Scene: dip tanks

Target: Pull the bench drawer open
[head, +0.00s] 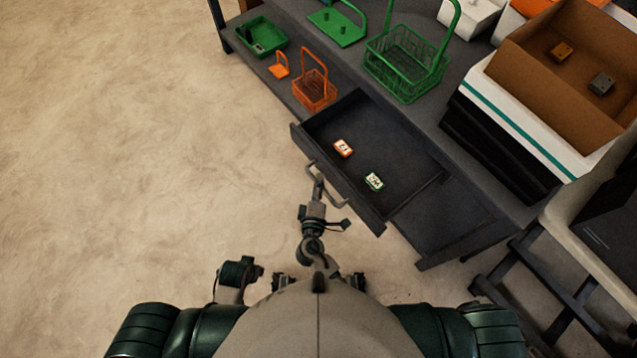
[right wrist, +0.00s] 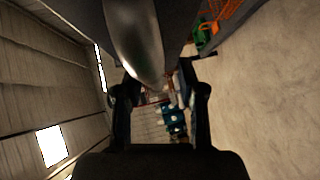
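The bench drawer (head: 411,188) is slid out from the dark grey bench in the head view, its inside showing. Its front carries a bar handle (head: 338,197). My right gripper (head: 318,184) is at this handle. In the right wrist view the handle is a large grey metal bar (right wrist: 138,45) reaching down between the two fingers (right wrist: 158,98). The fingers stand apart with a gap showing, so the gripper looks open around the bar. Part of my left arm shows at the lower left of the head view, but its finger state cannot be made out.
An orange-white block (head: 343,148) and a green-white block (head: 374,181) lie in the drawer. Orange basket (head: 315,92), green basket (head: 405,65) and green tray (head: 262,36) stand on the bench. A brown box (head: 530,65) is at right. The floor at left is clear.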

